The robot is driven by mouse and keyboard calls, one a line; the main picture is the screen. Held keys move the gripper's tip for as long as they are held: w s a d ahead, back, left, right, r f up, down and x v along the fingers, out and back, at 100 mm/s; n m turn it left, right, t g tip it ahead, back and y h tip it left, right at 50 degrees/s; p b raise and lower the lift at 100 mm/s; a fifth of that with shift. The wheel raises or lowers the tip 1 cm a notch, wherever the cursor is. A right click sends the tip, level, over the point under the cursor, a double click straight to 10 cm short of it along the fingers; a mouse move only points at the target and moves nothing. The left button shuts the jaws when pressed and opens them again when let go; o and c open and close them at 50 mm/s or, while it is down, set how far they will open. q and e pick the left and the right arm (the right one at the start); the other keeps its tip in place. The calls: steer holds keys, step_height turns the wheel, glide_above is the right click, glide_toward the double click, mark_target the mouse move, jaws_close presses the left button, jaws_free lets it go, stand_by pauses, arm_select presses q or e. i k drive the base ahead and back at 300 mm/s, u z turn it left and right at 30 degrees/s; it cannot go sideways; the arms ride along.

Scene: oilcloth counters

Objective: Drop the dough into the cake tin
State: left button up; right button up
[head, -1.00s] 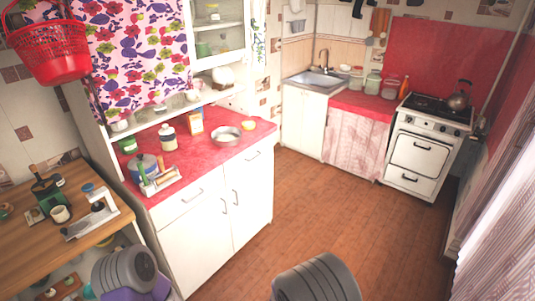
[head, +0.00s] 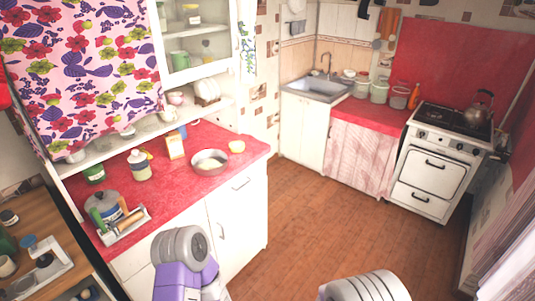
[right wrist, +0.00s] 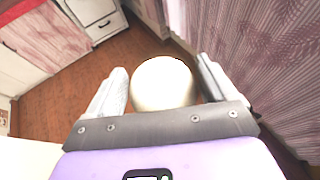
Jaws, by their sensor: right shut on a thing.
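The cake tin (head: 210,162) is a round, shallow metal pan on the red countertop, near its front right part; no dough shows in it. In the right wrist view my right gripper (right wrist: 162,78) is shut on a smooth, cream-coloured rounded lump, the dough (right wrist: 162,84), held between its two fingers above the floor, away from the counter. In the head view the dough and right gripper are out of sight; only a grey part of my right arm shows at the bottom. A grey and purple part of my left arm shows before the cabinet, its gripper out of frame.
A rack with a rolling pin (head: 125,222) stands at the front left. Wooden floor (head: 300,215) is clear.

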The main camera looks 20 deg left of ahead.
mark_target(214, 165)
steer(key=u, duration=0.65)
steer(key=i, duration=0.9)
steer(key=u, duration=0.85)
